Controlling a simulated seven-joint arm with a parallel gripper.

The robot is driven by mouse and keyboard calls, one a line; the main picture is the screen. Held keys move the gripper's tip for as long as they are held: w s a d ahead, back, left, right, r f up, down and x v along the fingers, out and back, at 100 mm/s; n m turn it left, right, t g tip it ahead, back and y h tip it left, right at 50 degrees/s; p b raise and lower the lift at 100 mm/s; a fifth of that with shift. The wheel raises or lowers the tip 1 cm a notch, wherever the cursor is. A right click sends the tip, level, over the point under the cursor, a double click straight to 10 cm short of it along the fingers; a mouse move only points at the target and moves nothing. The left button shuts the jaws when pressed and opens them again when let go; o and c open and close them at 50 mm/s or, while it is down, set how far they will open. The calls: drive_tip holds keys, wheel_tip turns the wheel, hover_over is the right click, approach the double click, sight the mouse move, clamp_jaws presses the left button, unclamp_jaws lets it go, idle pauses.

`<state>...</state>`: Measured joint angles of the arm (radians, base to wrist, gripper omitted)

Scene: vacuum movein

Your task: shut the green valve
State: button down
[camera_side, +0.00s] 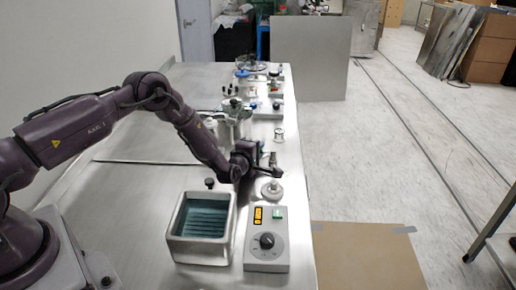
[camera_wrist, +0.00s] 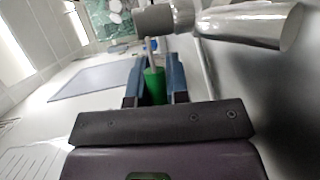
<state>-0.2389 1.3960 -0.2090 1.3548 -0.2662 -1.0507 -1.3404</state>
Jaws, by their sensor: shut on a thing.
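The green valve handle (camera_wrist: 154,88) shows in the wrist view as a green grip on a thin pale stem, just below a grey metal pipe fitting (camera_wrist: 165,18). My gripper (camera_wrist: 156,72) has its two blue fingers on either side of the handle and is shut on it. In the side view my gripper (camera_side: 262,164) is at the right part of the steel bench, above and behind the hot plate. There the handle is small and mostly hidden by the gripper.
A water bath (camera_side: 201,254) and a grey hot plate with a knob (camera_side: 266,256) stand at the bench's front. A round metal piece (camera_side: 272,191) stands behind the hot plate. Glassware and other devices (camera_side: 245,85) stand farther back. The bench's right edge is close to my gripper.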

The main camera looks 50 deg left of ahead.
drive_tip(key=c, duration=1.1)
unclamp_jaws()
